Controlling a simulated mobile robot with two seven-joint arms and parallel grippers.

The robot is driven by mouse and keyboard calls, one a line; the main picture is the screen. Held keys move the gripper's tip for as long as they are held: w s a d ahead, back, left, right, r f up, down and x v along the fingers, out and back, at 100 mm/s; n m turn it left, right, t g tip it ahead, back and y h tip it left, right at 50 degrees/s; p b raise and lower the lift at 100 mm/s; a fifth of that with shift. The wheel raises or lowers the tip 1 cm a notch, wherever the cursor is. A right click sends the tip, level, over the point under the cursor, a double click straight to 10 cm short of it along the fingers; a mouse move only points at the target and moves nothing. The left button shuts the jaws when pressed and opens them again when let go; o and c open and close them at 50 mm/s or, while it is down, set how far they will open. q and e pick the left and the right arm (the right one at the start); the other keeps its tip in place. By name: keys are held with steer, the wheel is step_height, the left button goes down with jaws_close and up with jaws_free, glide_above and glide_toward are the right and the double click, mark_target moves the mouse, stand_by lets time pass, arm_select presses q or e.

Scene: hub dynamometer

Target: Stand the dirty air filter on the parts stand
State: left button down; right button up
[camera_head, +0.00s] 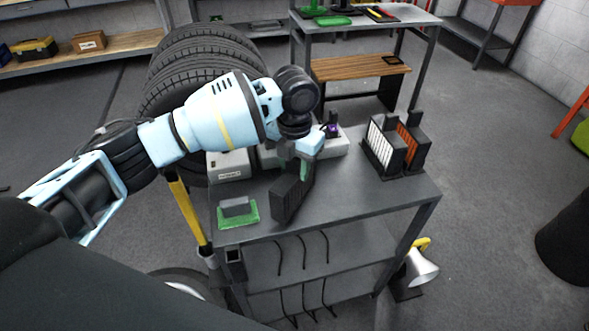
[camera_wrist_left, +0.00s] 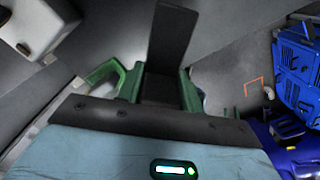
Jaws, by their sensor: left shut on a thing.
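My left gripper (camera_head: 304,168) is shut on a dark grey, pleated slab, the dirty air filter (camera_head: 291,196), above the front middle of the grey bench. I cannot tell whether its lower edge touches the top. In the left wrist view, the green fingers (camera_wrist_left: 160,88) hold the filter (camera_wrist_left: 173,35) between them, and it reaches out beyond the tips. A black slotted rack, seemingly the parts stand (camera_head: 381,170), is at the right of the bench, holding a white pleated filter (camera_head: 382,144) and an orange one (camera_head: 408,142). My right gripper is not in view.
A green mat (camera_head: 250,216) with a grey block (camera_head: 235,206) lies at the bench's front left. Pale grey boxes (camera_head: 229,165) stand along its back. The bench top (camera_head: 350,195) is clear between filter and rack. Stacked tyres (camera_head: 190,60) stand behind.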

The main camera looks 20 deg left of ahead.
arm_select(q)
steer(key=shift+f, duration=0.75)
steer(key=shift+f, duration=0.15)
steer(key=c, duration=0.9)
jaws_free()
step_height(320, 180, up, 12)
steer(key=shift+r, duration=0.15)
